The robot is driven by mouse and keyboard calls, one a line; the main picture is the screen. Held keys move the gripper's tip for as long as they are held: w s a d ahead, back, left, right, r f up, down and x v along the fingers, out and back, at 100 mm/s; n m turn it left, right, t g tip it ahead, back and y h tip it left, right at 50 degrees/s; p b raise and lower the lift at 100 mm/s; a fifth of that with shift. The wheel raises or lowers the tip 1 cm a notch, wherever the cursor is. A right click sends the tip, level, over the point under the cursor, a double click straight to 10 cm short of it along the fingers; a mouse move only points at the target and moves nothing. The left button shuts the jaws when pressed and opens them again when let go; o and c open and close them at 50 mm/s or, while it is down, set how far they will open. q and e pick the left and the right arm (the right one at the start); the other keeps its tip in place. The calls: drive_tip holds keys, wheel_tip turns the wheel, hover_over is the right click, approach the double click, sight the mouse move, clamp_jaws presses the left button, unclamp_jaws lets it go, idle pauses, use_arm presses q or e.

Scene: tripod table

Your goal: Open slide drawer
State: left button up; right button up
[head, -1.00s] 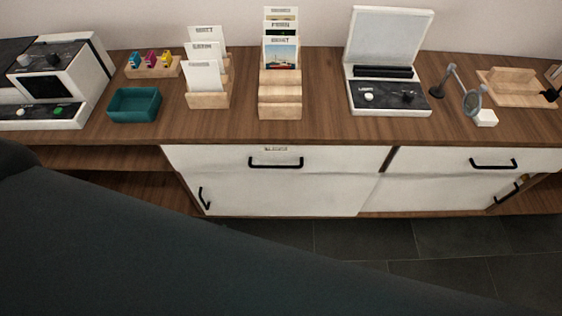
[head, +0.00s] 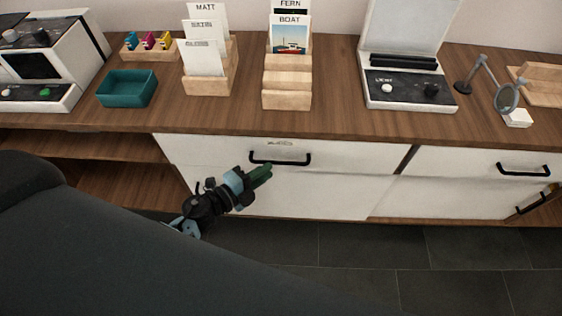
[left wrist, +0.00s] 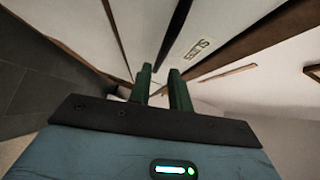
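The slide drawer (head: 350,155) is the white front in the middle of the cabinet, closed, with a small label (head: 280,144) near its top edge. The label (left wrist: 199,48) also shows in the left wrist view, and seems to read "SLIDES". The black bar handle (head: 280,161) is below the label. My left gripper (head: 265,174) is just below the handle's left part, apparently not holding it. In the left wrist view its green fingers (left wrist: 160,88) are apart with nothing between them; the dark handle bar (left wrist: 176,32) lies beyond them. My right gripper is not in view.
The wooden top holds a teal tray (head: 127,88), card holders (head: 287,90), a white device with raised lid (head: 410,92) and a magnifier stand (head: 507,98). Another drawer handle (head: 524,169) is at right. Open shelves (head: 90,147) are at left. Dark floor is clear in front.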

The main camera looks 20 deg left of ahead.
sight(281, 162)
use_arm(q)
drive_tip(key=shift+b+x, duration=0.3)
drive_tip(key=shift+x, duration=2.85)
drive_tip(key=shift+c, duration=0.4)
clamp_jaws()
